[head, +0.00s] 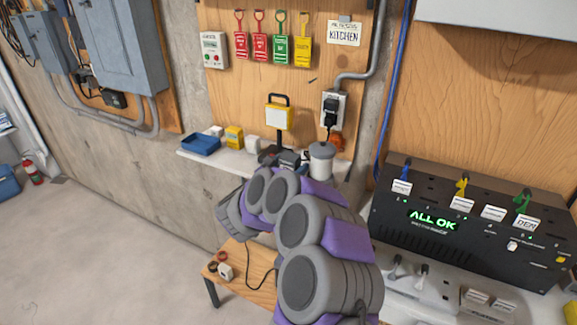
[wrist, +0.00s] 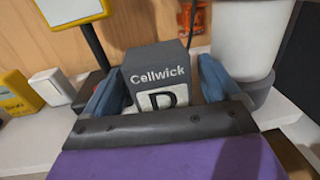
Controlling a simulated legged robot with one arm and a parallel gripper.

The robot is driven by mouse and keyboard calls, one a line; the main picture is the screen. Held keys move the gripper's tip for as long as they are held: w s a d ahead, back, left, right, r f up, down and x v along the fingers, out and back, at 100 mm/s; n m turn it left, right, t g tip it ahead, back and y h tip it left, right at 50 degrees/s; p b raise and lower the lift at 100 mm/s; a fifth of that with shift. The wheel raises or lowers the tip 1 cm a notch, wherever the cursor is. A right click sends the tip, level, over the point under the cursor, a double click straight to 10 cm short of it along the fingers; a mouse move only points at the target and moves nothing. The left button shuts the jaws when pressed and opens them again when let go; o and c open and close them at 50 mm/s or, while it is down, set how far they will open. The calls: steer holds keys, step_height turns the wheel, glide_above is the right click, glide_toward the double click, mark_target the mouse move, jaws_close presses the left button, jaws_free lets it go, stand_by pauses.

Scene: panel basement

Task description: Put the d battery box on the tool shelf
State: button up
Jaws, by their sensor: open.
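The D battery box (wrist: 156,77), dark grey with "Cellwick" and a large D on a white patch, stands in the middle of the wrist view. The two blue-grey fingers of my gripper (wrist: 163,86) are open, one on each side of it. Whether they touch its sides I cannot tell. The white tool shelf (head: 226,167) runs along the back wall, and its surface shows in the wrist view (wrist: 35,128). The box appears to be at the shelf; its underside is hidden by my gripper. In the head view my arm covers much of this spot.
A work lamp (head: 279,116) and a white canister (head: 321,160) stand close on either side of the box. A blue tray (head: 201,145) and a yellow box (head: 234,136) sit further left. A black panel (head: 465,225) reads "ALL OK". A wooden bench (head: 240,265) is below.

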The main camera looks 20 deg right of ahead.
steer(key=p+v, duration=0.2)
steer(key=v, duration=1)
steer(key=w+a+r+n+t+y, duration=0.3)
steer(key=a+r+n+y, duration=0.1)
steer(key=a+n+y, duration=0.25)
steer(key=w+a+r+n+t+y, duration=0.3)
steer(key=a+r+n+y, duration=0.2)
steer(key=a+n, duration=0.2)
steer(key=s+a+r+n+g+y, duration=0.1)
steer(key=s+a+n+g+y, duration=0.2)
steer(key=s+a+n+y, duration=1.05)
steer(key=s+d+f+n+g+h, duration=0.3)
steer(key=s+n+g, duration=0.1)
steer(key=s+n, duration=0.25)
steer(key=s+d+f+n+g+h, duration=0.2)
steer(key=s+d+f+n+g, duration=0.15)
steer(key=s+n, duration=0.35)
steer(key=s+d+f+n+g+h, duration=0.2)
steer(key=s+d, duration=0.4)
steer(key=s, duration=0.4)
steer(key=s+d+f+n+g+h, duration=0.2)
steer(key=s+d+n+g, duration=0.3)
steer(key=s, duration=0.6)
steer(key=shift+s+d+h, duration=0.35)
steer(key=shift+d+h, duration=0.05)
steer(key=shift+d, duration=0.15)
